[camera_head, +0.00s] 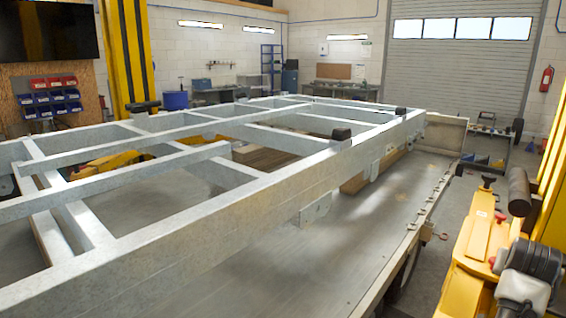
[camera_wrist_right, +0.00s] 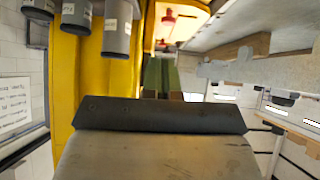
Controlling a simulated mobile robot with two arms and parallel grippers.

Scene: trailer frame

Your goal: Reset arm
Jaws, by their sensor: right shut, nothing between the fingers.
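In the right wrist view, my right gripper (camera_wrist_right: 161,75) shows as two narrow greenish fingers side by side beyond a wide grey body with a dark front edge. The fingers are together with nothing held between them. No gripper or arm of mine shows in the head view. My left gripper is in neither view. The galvanised trailer frame (camera_head: 215,231) spans the left and middle of the head view, and its long side rail runs away towards the back.
A yellow lift post with a carriage (camera_head: 468,255) stands at the right, and another yellow post (camera_head: 130,50) behind the frame. A flat grey deck (camera_head: 330,260) lies below the frame. In the wrist view, a yellow column (camera_wrist_right: 92,75) with grey cylinders is close on the left.

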